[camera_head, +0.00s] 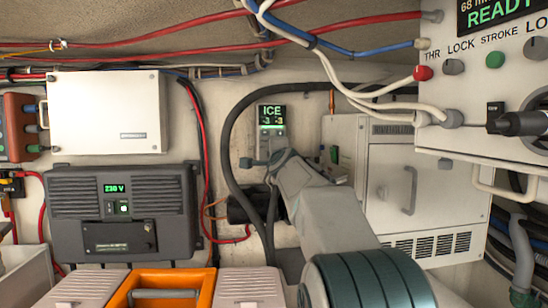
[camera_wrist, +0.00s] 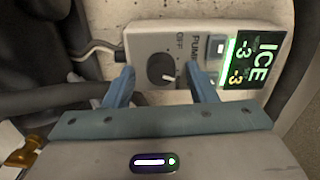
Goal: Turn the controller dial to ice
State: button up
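The controller (camera_wrist: 140,47) is a pale box on the wall with a dark round dial (camera_wrist: 160,69). Its display (camera_wrist: 252,62) is lit green and reads ICE with -3 values. The controller also shows in the head view (camera_head: 271,116), with ICE lit, but its dial is hidden there behind my gripper. I cannot tell the fingertips' depth relative to the dial.
A black hose (camera_head: 228,140) loops around the controller's left side. A white cabinet (camera_head: 412,195) stands at right, below a control box (camera_head: 480,85) with knobs. A dark 230 V unit (camera_head: 125,212) and an orange toolbox (camera_head: 165,283) are at left.

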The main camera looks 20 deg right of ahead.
jog(key=shift+s, duration=0.1)
jog(key=s+a, duration=0.2)
jog(key=s, duration=1.1)
jog(key=shift+s+a, duration=0.2)
jog(key=shift+a, duration=0.15)
